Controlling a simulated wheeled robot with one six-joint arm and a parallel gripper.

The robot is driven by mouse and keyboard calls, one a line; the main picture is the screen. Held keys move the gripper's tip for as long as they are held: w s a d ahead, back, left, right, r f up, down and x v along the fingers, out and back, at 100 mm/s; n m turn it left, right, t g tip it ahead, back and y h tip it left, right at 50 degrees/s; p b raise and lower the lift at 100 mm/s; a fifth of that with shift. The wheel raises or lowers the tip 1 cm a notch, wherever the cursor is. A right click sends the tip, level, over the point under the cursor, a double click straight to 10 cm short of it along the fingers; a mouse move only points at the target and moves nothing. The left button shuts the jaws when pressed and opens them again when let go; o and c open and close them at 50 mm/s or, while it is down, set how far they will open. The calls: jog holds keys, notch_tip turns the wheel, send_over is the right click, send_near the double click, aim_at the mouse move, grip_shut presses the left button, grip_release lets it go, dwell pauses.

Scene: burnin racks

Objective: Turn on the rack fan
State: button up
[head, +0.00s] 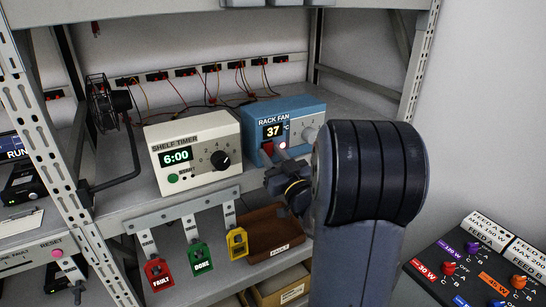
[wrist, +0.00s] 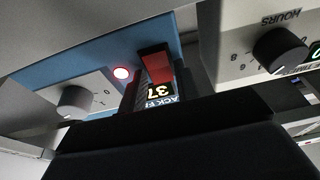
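The blue rack fan box (head: 290,115) stands on the shelf. Its display reads 37 °C and a light with a red rim glows below it. A red switch (wrist: 155,62) shows beside this lit light (wrist: 122,73) in the wrist view. The box's pale knob (head: 310,134) is at its right side. My gripper (head: 270,158) is at the lower front of the box, close to the switch; contact cannot be made out. Its fingers are dark and partly hidden, so their opening is unclear. A dark fan (head: 103,105) is mounted on a bent arm at the left.
A cream shelf timer (head: 195,152) reading 6:00 stands left of the box. Red, green and yellow tags (head: 200,258) hang below the shelf edge, beside a brown tray (head: 262,226). A dark feeder panel (head: 480,265) is at the lower right.

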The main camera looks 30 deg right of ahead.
jog(key=shift+o, duration=1.4)
jog(key=b+v, duration=0.3)
jog(key=v, duration=0.8)
jog(key=shift+w, duration=0.15)
jog(key=p+x, duration=0.3)
jog(key=x, duration=0.8)
jog(key=shift+a+r, duration=0.1)
jog(key=shift+r+p, duration=0.1)
jog(key=shift+p, duration=0.7)
